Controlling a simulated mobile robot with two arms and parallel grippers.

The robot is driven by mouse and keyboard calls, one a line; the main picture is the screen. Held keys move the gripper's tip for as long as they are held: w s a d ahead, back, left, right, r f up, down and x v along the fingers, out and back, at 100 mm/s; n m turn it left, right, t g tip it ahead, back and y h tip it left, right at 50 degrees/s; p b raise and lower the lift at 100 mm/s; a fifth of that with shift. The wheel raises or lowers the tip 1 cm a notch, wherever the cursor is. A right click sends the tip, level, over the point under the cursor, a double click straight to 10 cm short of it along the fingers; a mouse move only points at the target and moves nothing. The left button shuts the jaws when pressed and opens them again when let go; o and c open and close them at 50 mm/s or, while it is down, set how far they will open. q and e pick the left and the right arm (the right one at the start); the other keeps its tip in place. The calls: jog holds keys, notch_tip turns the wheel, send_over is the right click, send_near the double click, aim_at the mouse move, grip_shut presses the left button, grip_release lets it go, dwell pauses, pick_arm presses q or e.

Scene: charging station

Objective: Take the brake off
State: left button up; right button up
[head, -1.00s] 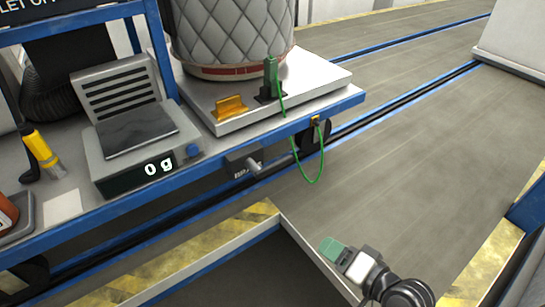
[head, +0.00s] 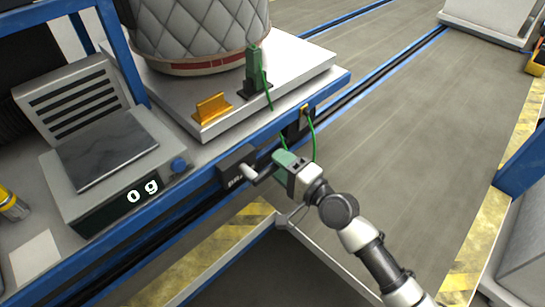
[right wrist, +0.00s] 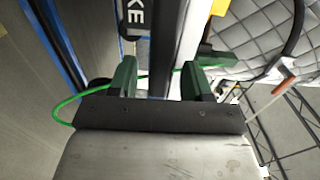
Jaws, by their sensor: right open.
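The brake box (head: 236,165), a dark plate with white lettering, is fixed to the side of the blue-framed cart. A short lever with a pale end (head: 249,172) sticks out from it. The letters "KE" on the brake box (right wrist: 134,14) show at the top of the right wrist view. My right gripper (head: 282,160) is right beside the lever, at the cart's edge. In the right wrist view its green fingers (right wrist: 157,80) are apart, and a dark and grey bar stands between or behind them; I cannot tell if it is the lever. My left gripper is out of view.
A green cable (head: 313,140) hangs from the cart edge close to my right gripper. A scale reading 0 g (head: 105,150) and a quilted drum (head: 200,30) stand on the cart. A yellow-striped ledge (head: 215,262) lies below.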

jog(key=shift+x, duration=1.4)
jog(key=shift+c, duration=0.5)
grip_shut()
